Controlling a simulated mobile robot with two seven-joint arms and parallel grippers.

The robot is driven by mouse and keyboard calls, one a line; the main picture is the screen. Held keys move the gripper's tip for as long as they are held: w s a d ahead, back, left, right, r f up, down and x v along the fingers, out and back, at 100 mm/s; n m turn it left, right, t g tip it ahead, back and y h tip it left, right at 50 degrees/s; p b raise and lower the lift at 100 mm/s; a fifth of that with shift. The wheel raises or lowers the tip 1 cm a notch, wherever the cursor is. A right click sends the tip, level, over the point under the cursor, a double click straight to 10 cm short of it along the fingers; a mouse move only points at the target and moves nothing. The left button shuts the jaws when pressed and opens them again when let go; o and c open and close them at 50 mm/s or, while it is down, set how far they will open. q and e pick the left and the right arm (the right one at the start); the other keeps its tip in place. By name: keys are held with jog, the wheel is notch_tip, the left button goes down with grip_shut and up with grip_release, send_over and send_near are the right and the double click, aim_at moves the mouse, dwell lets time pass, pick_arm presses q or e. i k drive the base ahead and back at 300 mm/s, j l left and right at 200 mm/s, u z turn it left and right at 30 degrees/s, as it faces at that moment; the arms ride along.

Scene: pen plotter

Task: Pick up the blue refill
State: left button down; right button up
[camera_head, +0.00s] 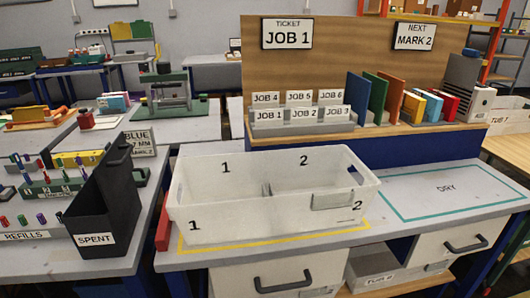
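Several small coloured refills stand upright in a row behind the REFILLS label (25,237), at the far left on the left table. One of them looks blue-purple (41,219); they are too small to tell the exact blue one for sure. A sign (138,141) reading BLUE, .7 MM, MARK 2 stands behind a black bin. Neither of my grippers is in view.
The tall black SPENT bin (98,222) stands right of the refills and hides part of the table. A green rack (65,188) with several pens is behind them. A white two-part tote (255,222) sits on the right table. The DRY area (445,190) is clear.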

aim_at(18, 159)
jog(key=i+j+u, duration=0.15)
jog(key=j, duration=0.3)
jog(key=j+u, duration=0.15)
jog(key=j, duration=0.25)
jog(key=i+j+u, duration=0.15)
jog(key=j, duration=0.25)
jog(key=i+j+u, duration=0.2)
jog(key=j, duration=0.2)
jog(key=i+j+u, duration=0.15)
jog(key=j, duration=0.2)
jog(key=i+j+u, duration=0.15)
jog(key=j, duration=0.2)
